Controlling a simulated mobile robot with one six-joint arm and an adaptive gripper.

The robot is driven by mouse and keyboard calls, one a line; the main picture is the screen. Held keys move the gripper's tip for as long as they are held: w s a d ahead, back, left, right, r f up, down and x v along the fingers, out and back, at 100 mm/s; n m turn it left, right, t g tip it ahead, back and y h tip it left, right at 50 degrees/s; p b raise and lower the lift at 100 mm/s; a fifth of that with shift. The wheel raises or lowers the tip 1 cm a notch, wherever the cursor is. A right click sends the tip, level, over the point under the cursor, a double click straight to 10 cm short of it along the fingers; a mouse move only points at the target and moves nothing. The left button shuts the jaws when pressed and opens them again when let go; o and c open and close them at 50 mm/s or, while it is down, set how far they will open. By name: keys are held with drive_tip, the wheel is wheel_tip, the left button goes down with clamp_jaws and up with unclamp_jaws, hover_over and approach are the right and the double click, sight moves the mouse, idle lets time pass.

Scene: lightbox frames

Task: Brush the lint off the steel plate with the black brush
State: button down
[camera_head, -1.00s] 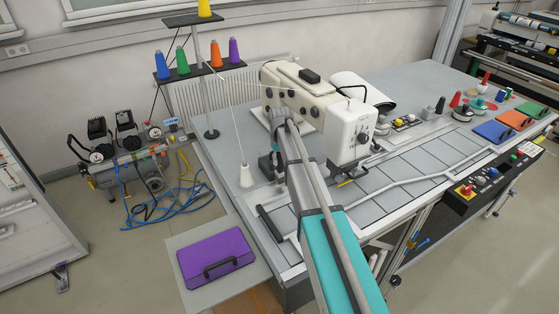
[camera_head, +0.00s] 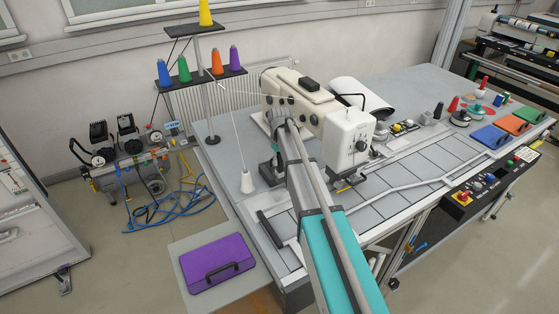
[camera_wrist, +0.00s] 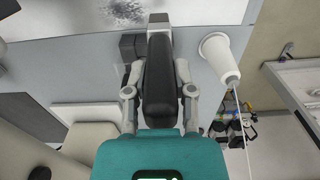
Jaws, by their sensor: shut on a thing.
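In the wrist view my gripper (camera_wrist: 159,72) is shut on the black brush (camera_wrist: 160,92), with one finger on each side of its long dark body. A grey block shows at the brush's far end. The steel plate (camera_wrist: 200,10) is a bright surface at the top of the wrist view, beyond the brush. Grey lint (camera_wrist: 130,10) lies on it in a speckled patch. I cannot tell whether the brush touches the plate.
The white sewing machine (camera_head: 345,135) stands beside my arm. A purple case (camera_head: 217,262) lies at the table's front left.

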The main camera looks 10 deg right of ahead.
drive_tip(key=shift+r+p, duration=1.35)
drive_tip(key=shift+r, duration=0.15)
drive_tip(key=shift+f, duration=0.15)
drive_tip(key=shift+s+d+f+b, duration=0.15)
drive_tip(key=shift+s+f+b, duration=0.3)
drive_tip(key=shift+b, duration=0.1)
drive_tip(key=shift+s+d, duration=0.1)
drive_tip(key=shift+s, duration=0.2)
drive_tip(key=shift+w, duration=0.1)
drive_tip(key=shift+f, duration=0.15)
